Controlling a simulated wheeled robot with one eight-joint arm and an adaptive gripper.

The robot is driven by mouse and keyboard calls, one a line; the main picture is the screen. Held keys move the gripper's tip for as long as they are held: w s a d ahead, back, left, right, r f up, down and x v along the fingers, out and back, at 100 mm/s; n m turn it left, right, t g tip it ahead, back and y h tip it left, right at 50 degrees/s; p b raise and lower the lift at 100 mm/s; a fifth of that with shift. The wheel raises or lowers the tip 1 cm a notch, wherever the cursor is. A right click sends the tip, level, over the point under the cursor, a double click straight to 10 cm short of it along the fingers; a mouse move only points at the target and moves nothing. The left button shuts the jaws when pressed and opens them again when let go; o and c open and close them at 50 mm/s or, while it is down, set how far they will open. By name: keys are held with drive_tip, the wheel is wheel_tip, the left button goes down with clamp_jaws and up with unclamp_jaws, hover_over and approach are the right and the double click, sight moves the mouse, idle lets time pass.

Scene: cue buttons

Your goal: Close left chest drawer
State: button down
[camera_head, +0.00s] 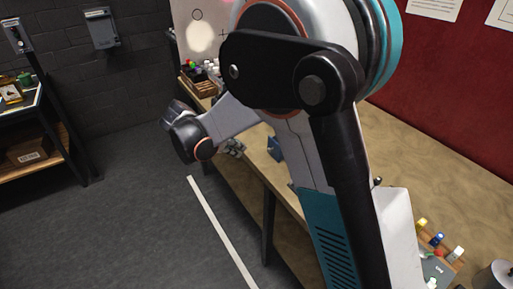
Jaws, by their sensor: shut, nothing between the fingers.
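No chest drawer can be made out in the head view. My own arm fills the middle of the picture and hides much of the workbench (407,141). The arm bends back to a wrist at the left, out past the bench's front edge and above the grey floor. I cannot make out my gripper's fingers beyond that wrist.
A wooden crate (204,88) with small items stands at the bench's far end. A shelf with a cardboard box (28,152) is at the left. The floor between is clear, with a white strip (222,232).

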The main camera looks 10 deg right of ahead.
sight(279, 145)
drive_tip(key=shift+n+h, duration=0.3)
drive_tip(key=b+x, duration=0.1)
drive_tip(key=x, duration=0.3)
drive_tip(key=b+x, duration=0.1)
drive_tip(key=x, duration=0.3)
drive_tip(key=w+b+x, duration=0.1)
drive_tip(key=b+x, duration=0.1)
drive_tip(key=x, duration=0.2)
drive_tip(key=shift+w+d+r, duration=0.15)
drive_tip(key=shift+d, duration=0.05)
drive_tip(key=shift+w+d, duration=0.2)
drive_tip(key=shift+d, duration=0.15)
drive_tip(key=w+d, duration=0.1)
drive_tip(key=d, duration=0.4)
drive_tip(key=w+d, duration=0.1)
drive_tip(key=d, duration=0.2)
drive_tip(key=shift+w, duration=0.35)
drive_tip(key=shift+d, duration=0.1)
